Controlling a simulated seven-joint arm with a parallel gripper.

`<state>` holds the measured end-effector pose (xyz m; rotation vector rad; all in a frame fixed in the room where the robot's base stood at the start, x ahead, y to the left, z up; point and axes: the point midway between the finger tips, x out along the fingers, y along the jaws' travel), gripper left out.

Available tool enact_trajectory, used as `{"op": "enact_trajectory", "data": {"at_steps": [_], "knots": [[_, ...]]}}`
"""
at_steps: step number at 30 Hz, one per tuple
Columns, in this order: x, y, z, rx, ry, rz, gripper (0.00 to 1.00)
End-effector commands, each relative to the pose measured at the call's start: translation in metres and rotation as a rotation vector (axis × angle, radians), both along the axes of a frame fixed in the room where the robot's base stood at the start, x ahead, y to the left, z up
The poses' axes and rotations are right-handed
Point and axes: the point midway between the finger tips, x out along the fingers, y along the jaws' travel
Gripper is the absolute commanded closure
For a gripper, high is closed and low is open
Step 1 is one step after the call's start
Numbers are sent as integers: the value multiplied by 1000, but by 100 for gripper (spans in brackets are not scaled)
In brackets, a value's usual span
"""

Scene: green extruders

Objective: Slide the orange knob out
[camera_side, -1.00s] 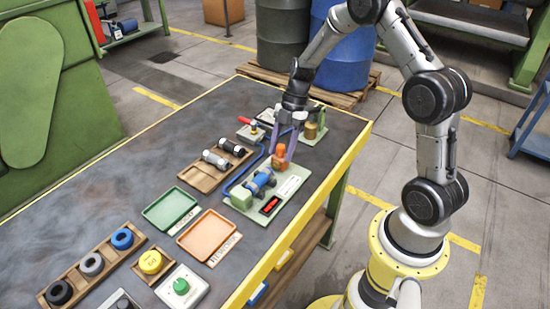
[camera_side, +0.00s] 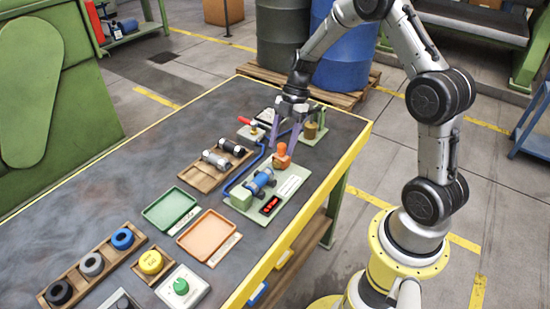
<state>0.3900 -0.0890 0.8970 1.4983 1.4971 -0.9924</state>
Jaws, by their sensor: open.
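The orange knob (camera_side: 281,155) stands upright on the pale green board (camera_side: 296,181), at the end of the blue and grey cylinder assembly (camera_side: 260,182). The fingers look clear of the knob, though the exact gap is hard to tell from this side. The fingertips are small in the picture, and one is partly behind the knob.
A red-handled device (camera_side: 250,130) and a brass cylinder on a green base (camera_side: 312,130) stand close behind my gripper. A wooden tray with grey and black cylinders (camera_side: 203,177) lies left. Green (camera_side: 169,209) and orange (camera_side: 208,234) trays lie in front.

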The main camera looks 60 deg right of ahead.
Motion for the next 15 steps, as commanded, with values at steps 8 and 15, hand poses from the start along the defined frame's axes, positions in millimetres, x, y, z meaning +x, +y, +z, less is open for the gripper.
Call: {"op": "enact_trajectory", "data": {"at_steps": [8,15], "knots": [[0,0,20,-1,-1,1,40],[0,0,25,-1,0,1,40]]}}
